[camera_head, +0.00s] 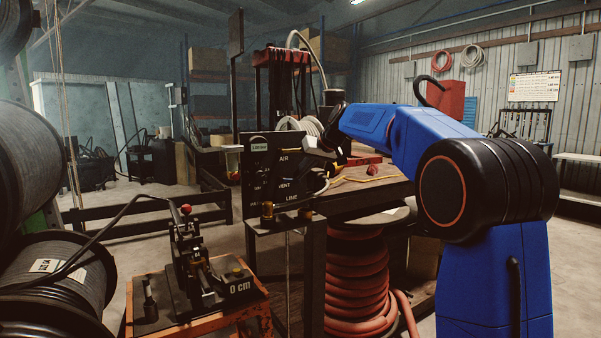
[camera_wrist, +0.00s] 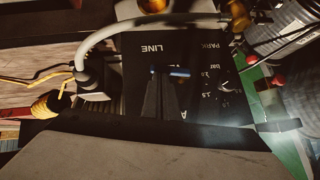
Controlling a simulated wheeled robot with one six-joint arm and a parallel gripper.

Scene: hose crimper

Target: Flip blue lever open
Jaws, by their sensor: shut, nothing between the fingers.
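A black panel (camera_head: 258,175) with white lettering such as AIR, VENT and LINE stands upright at the table's near left corner. It also fills the middle of the wrist view (camera_wrist: 205,100). The blue lever (camera_wrist: 181,72) is a small bar lying sideways across the panel below the word LINE. I cannot make it out in the head view. My gripper (camera_wrist: 160,80) is shut and empty. Its dark fingertips are at the lever's left end; I cannot tell whether they touch it. In the head view my gripper (camera_head: 308,149) reaches to the panel's right side.
A grey hose (camera_wrist: 115,30) curves from a fitting at left over the panel in the wrist view. A crimping tool (camera_head: 195,260) on an orange stand is at front left, beside large cable reels (camera_head: 50,275). Red coiled hose (camera_head: 355,280) stands under the table.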

